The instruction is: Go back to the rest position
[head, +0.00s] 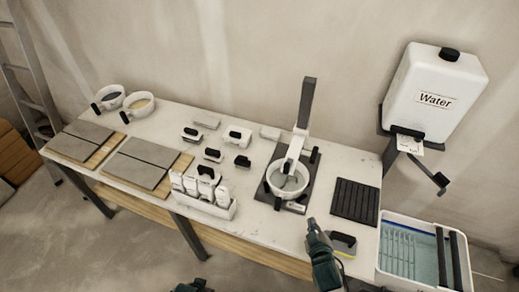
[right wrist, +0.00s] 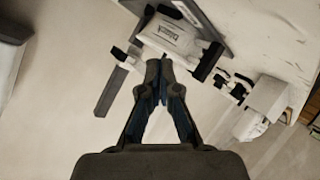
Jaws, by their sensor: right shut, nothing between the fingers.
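My right gripper (head: 311,222) is near the front edge of the worktable (head: 330,150), between the mixer stand and the sponge-like float. It is shut and empty. In the right wrist view the fingertips (right wrist: 160,66) meet in a point, with a pale labelled object (right wrist: 168,35) beyond them. A small dark green part of my left arm (head: 190,286) shows at the bottom edge of the head view. Its fingers cannot be made out.
A white bowl (head: 287,182) sits on the mixer stand (head: 307,100). A black ribbed mat (head: 355,200) and a grey float with yellow edge (head: 343,243) lie to its right. A water tank (head: 435,90) hangs above a wash tub (head: 400,252). Tiles (head: 140,162) lie at left.

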